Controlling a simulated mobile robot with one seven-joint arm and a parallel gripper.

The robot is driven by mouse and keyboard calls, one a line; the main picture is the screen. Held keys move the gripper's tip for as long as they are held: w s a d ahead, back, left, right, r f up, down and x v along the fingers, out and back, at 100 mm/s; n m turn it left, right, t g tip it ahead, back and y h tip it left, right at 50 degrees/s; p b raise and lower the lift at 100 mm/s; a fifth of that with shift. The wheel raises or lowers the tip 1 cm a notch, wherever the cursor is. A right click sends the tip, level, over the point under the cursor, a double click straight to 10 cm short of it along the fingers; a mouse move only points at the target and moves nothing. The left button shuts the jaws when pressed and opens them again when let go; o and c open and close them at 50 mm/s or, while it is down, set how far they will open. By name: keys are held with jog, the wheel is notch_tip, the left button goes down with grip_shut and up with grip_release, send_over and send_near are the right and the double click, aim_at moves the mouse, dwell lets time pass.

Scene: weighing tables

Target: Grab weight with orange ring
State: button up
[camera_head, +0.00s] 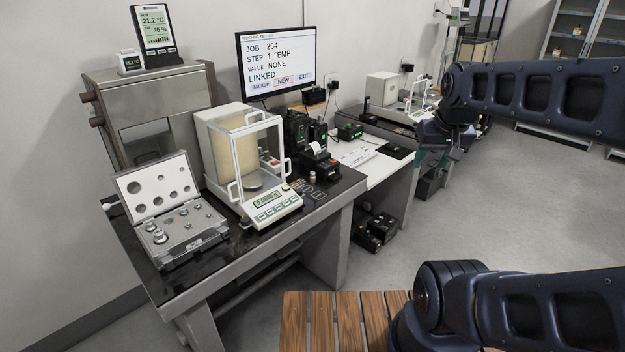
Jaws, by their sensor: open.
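An open weight case (205,240) stands on the left of the dark-topped table, its lid raised at the back. Several silver weights sit in it, among them a larger one (159,237) at the front left. They are too small for me to make out an orange ring on any. My gripper (432,160) hangs at the end of my arm at upper right, small and partly lost against the dark things behind it. It looks open and empty, well apart from the case.
A glass-walled balance (275,207) stands just right of the case, with a small vial (285,185) beside it. A metal cabinet (150,88) and monitor (278,60) stand behind. A slatted wooden surface (345,320) lies below. Floor to the right is clear.

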jog(key=w+a+r+n, duration=0.2)
jog(key=w+r, duration=0.1)
jog(key=w, duration=0.6)
jog(key=n+g, duration=0.5)
jog(key=n, duration=1)
send_over(313, 177)
jog(key=w, duration=0.1)
notch_tip(313, 177, down, 28)
jog(key=f, duration=0.5)
jog(key=shift+a+f, duration=0.1)
jog(key=shift+a, duration=0.2)
jog(key=shift+d+f, duration=0.15)
jog(key=shift+f, duration=1.3)
jog(key=shift+d+f, duration=0.1)
jog(key=shift+f, duration=1.35)
grip_shut()
